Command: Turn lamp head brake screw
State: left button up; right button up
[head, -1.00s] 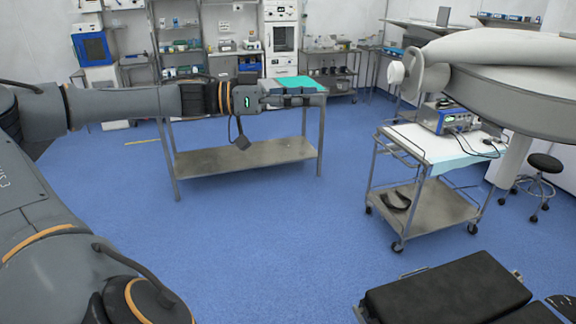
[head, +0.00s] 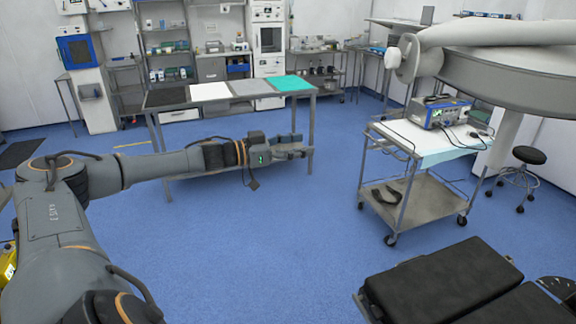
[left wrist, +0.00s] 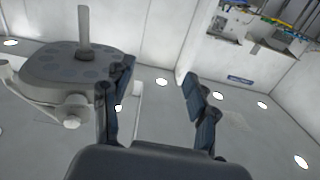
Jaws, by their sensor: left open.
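The lamp head (head: 520,75) is a large pale disc on a thick white arm at the upper right of the head view. A round white knob (head: 391,58), which may be the brake screw, stands out at its left side. My left gripper (head: 303,151) is open and empty, over the floor to the left of the lamp and apart from it. In the left wrist view its spread fingers (left wrist: 158,88) show with nothing between them. The lamp head also shows there (left wrist: 75,72), at the left behind one finger, with a white knob (left wrist: 72,112) below it. My right gripper is out of view.
A cart (head: 420,205) with a blue device (head: 438,112) stands below the lamp. A black padded table (head: 440,282) fills the lower right. A steel table (head: 165,98) stands behind my left arm. Blue floor between is clear.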

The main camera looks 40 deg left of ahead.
pick_arm(q)
jog(key=shift+n+y, duration=0.3)
jog(key=shift+y, duration=0.4)
jog(key=shift+a+f, duration=0.25)
jog(key=shift+f, duration=0.7)
jog(key=shift+a+f, duration=0.3)
jog(key=shift+f, duration=0.65)
jog(key=shift+a+f, duration=0.25)
jog(key=shift+f, duration=0.7)
